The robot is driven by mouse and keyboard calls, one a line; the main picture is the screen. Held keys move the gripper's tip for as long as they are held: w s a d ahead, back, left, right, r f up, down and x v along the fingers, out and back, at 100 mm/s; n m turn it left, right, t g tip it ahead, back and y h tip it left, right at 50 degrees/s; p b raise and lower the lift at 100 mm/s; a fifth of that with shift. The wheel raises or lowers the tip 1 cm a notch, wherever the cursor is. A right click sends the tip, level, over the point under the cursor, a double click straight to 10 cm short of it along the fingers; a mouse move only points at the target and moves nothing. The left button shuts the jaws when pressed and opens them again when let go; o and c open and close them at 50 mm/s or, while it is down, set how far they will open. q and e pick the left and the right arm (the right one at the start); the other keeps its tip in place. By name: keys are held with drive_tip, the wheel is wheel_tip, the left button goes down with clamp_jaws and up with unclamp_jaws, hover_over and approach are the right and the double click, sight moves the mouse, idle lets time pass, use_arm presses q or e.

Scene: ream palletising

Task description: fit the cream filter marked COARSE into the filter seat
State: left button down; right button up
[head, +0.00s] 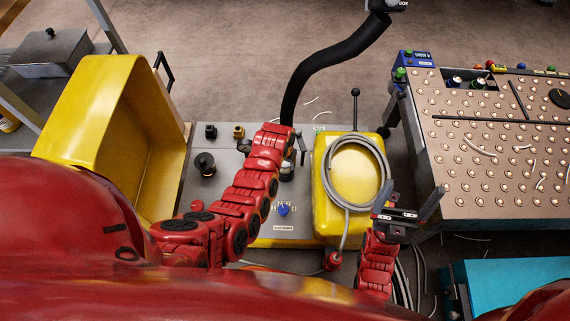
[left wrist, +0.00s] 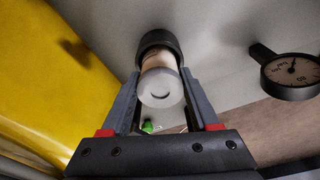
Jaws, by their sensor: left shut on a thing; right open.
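My left gripper (left wrist: 160,92) is shut on a cylinder with a pale, rounded end cap and a cream body (left wrist: 158,62), which I take to be the cream filter. No COARSE marking is readable. The far end of the cream body meets a black ring (left wrist: 157,41) against a grey surface; I cannot tell whether this is the filter seat, or how deep the filter sits. In the head view my left gripper (head: 293,152) is over the grey machine top, below the black hose, and mostly hides what it holds. My right gripper (head: 408,213) is open and empty, right of the yellow housing.
A yellow bin (head: 90,115) stands left of the grey machine top (head: 222,200). A coiled grey hose (head: 330,185) lies on the yellow housing (head: 352,225). A black hose (head: 320,70) rises behind. A gauge (left wrist: 291,76) is right of the gripper. A studded table (head: 500,190) stands right.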

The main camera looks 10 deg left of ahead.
use_arm(q)
drive_tip(key=shift+f, duration=0.15)
drive_tip(key=shift+c, duration=0.7)
unclamp_jaws()
drive_tip(key=shift+r, duration=0.2)
